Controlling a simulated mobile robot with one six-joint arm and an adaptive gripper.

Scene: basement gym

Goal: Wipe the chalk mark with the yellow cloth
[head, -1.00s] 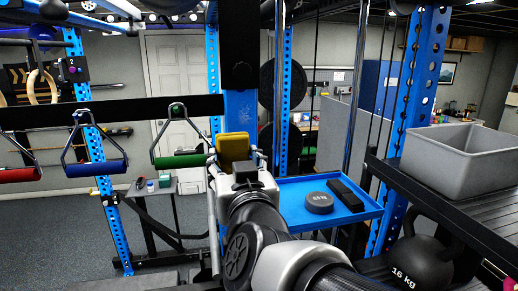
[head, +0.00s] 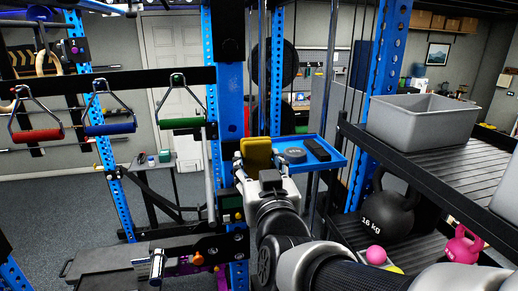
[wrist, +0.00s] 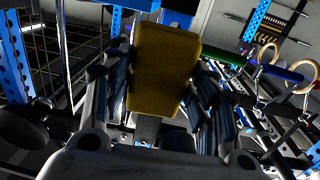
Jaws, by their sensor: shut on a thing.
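My gripper (head: 258,162) is shut on the yellow cloth (head: 257,150), a thick folded pad standing up between the fingers. The cloth also fills the middle of the wrist view (wrist: 163,68), with a finger on each side. In the head view the gripper is just right of a blue rack upright (head: 231,100) and in front of the blue tray's left end. I cannot clearly make out a chalk mark in either view. The arm and cloth may hide part of the upright.
The blue tray (head: 333,162) holds a dark round weight (head: 294,155) and a black block (head: 317,149). A shelf at right carries a grey bin (head: 425,125), with a black kettlebell (head: 385,212) below. Green, blue and red handles (head: 110,128) hang at left.

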